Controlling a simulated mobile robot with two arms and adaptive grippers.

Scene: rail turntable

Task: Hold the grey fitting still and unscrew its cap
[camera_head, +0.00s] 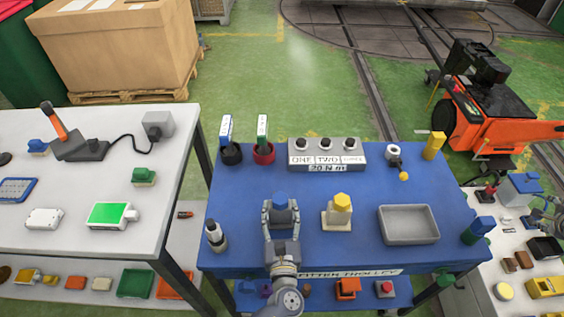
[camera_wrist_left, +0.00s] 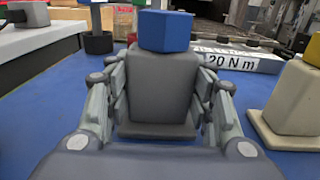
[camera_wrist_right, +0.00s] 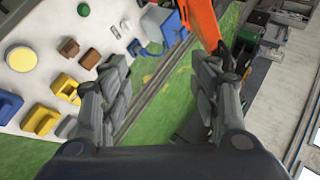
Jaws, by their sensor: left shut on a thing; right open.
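The grey fitting (camera_head: 281,217) stands on the blue trolley top with a blue cap (camera_head: 280,198) on it. My left gripper (camera_head: 281,209) is shut on the fitting's body, one finger on each side. The left wrist view shows the grey body (camera_wrist_left: 158,95) between the fingers and the blue cap (camera_wrist_left: 164,31) above them, clear of the fingers. My right gripper (camera_wrist_right: 160,85) is open and empty in the right wrist view, away from the fitting.
A beige fitting with a yellow cap (camera_head: 342,201) stands just right of the grey one. An empty grey tray (camera_head: 408,238) lies further right. A grey block marked 20 N m (camera_head: 326,157) is behind. A dark bottle (camera_head: 214,234) stands at left. Blue surface (camera_head: 375,190) between these is bare.

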